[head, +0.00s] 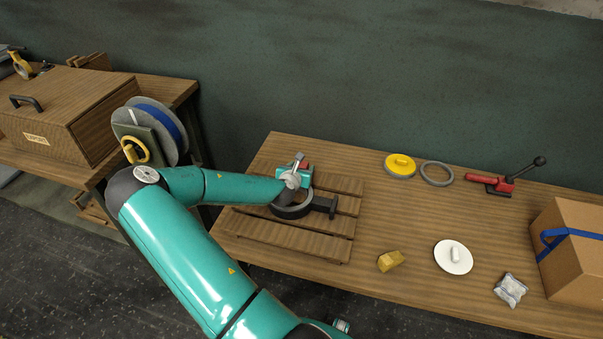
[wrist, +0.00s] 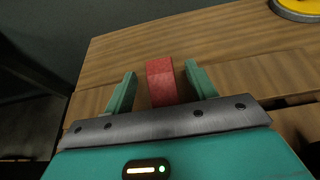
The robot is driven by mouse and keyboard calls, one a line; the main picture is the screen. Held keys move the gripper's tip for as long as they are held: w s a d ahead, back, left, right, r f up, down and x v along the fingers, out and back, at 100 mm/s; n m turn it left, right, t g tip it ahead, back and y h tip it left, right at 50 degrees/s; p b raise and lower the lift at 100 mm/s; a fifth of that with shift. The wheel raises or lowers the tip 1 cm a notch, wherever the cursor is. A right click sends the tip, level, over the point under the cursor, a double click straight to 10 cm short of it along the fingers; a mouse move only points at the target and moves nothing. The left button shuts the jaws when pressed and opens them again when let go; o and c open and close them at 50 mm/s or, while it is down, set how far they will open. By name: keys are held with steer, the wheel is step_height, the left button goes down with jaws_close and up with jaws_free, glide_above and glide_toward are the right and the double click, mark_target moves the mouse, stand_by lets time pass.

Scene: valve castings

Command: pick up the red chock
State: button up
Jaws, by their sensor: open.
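The red chock (wrist: 160,84) stands between the two teal fingers of my gripper (wrist: 162,80) in the wrist view. The fingers are open, with a gap showing on each side of the chock. In the head view my gripper (head: 296,175) is at the back of the slatted wooden pallet (head: 270,238). Only a small red part of the chock (head: 306,166) shows there, behind the gripper. The chock's lower part is hidden by my gripper body in the wrist view.
To the right on the table are a yellow disc (head: 399,170), a grey ring (head: 448,180), a red clamp (head: 490,183), a white disc (head: 462,262), a brass block (head: 390,261) and a cardboard box (head: 573,280).

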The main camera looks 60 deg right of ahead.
steer(key=c, duration=1.1)
